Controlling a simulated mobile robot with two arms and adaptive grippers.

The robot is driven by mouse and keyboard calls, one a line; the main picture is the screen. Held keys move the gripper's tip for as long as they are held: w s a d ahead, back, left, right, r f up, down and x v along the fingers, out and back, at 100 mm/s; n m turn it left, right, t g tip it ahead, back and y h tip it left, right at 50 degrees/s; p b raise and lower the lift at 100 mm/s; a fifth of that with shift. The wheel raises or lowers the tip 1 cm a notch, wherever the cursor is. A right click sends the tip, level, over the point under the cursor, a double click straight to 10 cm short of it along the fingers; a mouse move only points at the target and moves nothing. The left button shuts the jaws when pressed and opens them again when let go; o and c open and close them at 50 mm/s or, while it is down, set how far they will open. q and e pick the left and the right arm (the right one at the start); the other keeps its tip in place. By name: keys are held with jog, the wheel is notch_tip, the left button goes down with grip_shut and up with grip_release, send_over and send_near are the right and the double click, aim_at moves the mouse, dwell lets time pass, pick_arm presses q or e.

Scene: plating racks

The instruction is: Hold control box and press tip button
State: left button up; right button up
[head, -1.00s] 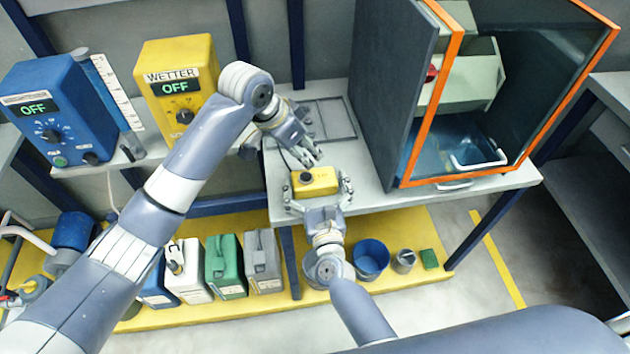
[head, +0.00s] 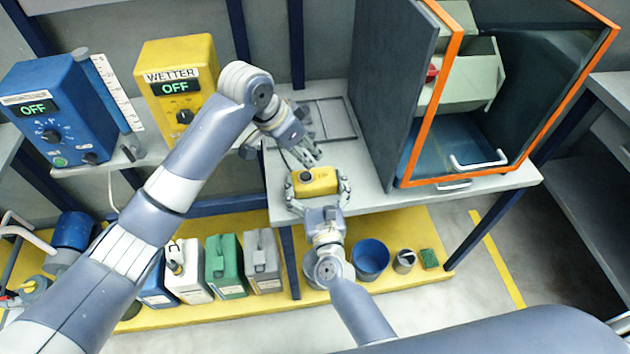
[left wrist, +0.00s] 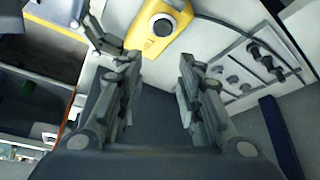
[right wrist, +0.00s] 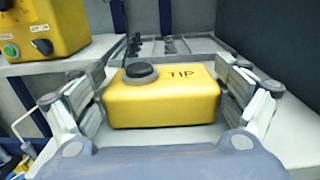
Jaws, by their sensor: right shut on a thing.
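The yellow control box (head: 314,182) has a dark round button (head: 305,177) on its top, and sits over the left part of the table. In the right wrist view the box (right wrist: 165,100) is marked TIP beside its black button (right wrist: 140,73). My right gripper (head: 319,190) is shut on the box, one finger on each side. My left gripper (head: 312,161) is open and empty just behind the box. In the left wrist view its fingers (left wrist: 158,75) are spread apart, with the box (left wrist: 158,28) and button (left wrist: 162,25) beyond them.
An orange-framed cabinet (head: 415,120) with a tilted pale green barrel (head: 462,80) and blue basin stands right of the box. A metal frame (head: 328,120) lies on the table behind. Blue and yellow dosing units (head: 180,85) stand at left, both reading OFF.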

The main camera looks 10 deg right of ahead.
pick_arm(q)
jog(key=shift+c, duration=0.3)
grip_shut()
dwell(1.3)
